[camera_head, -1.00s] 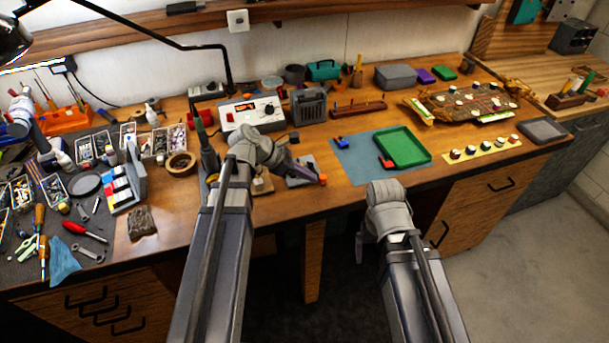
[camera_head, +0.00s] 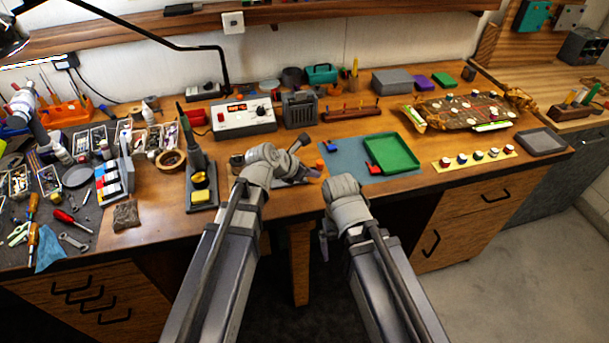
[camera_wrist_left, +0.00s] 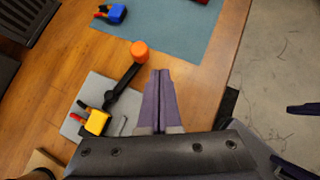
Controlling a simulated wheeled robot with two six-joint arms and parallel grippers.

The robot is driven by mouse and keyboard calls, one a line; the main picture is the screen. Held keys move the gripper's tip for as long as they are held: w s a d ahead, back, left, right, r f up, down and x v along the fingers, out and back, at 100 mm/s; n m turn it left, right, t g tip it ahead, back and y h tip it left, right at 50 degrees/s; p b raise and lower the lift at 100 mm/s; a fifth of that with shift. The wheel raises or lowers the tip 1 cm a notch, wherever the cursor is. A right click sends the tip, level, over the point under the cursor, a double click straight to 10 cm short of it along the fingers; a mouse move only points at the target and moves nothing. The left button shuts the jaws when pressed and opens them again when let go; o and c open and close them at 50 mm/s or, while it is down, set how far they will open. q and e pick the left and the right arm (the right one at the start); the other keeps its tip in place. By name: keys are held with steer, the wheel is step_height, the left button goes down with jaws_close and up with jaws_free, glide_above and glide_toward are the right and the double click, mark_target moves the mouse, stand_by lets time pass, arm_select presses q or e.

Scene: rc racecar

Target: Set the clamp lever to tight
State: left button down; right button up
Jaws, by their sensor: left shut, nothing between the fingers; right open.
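The clamp lever is a black arm (camera_wrist_left: 124,80) with an orange knob (camera_wrist_left: 140,50), pivoting on a grey plate (camera_wrist_left: 75,127) on the wooden bench. In the left wrist view the lever slants up and right from its pivot, with the knob near the blue mat's edge. The orange knob also shows in the head view (camera_head: 320,163). My left gripper (camera_wrist_left: 161,72) is shut and empty, its purple fingertips just right of and below the knob; contact cannot be told. In the head view my left wrist hides most of the plate. My right gripper (camera_head: 324,246) is open before the bench edge.
A yellow piece with a red tip (camera_wrist_left: 97,122) sits at the plate. The blue mat (camera_head: 345,172) carries a blue piece (camera_head: 328,147) and a green tray (camera_head: 391,153). A soldering stand (camera_head: 202,196) is left of my left arm. Open floor lies in front.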

arm_select(q)
steer(key=shift+w+d, duration=0.65)
steer(key=shift+w, duration=0.3)
steer(key=shift+w, duration=0.15)
